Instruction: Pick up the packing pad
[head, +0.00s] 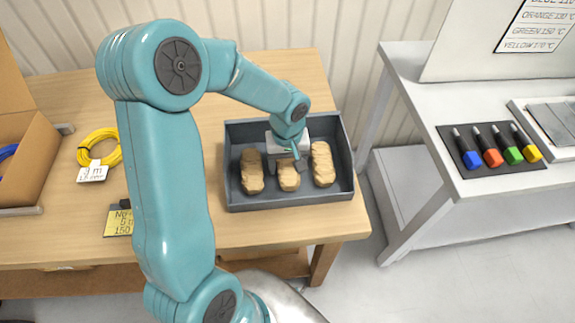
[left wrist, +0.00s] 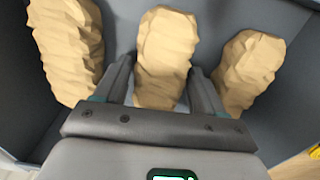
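Three tan, crumpled packing pads lie in a row in a dark grey tray (head: 240,204) on the wooden table. They are the left pad (head: 251,172), the middle pad (head: 288,178) and the right pad (head: 322,164). My left gripper (head: 287,180) reaches down into the tray over the middle pad and hides its far part. In the left wrist view the open fingers (left wrist: 162,85) stand on either side of the middle pad (left wrist: 166,45), with small gaps visible. The outer pads (left wrist: 68,45) and (left wrist: 247,68) lie outside the fingers. My right gripper is not in view.
A yellow cable coil (head: 100,147) with a white tag and a yellow label card (head: 118,223) lie left of the tray. A cardboard box (head: 28,150) stands at the far left. A grey bench at right holds several coloured-tipped tools on a dark mat (head: 490,178).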

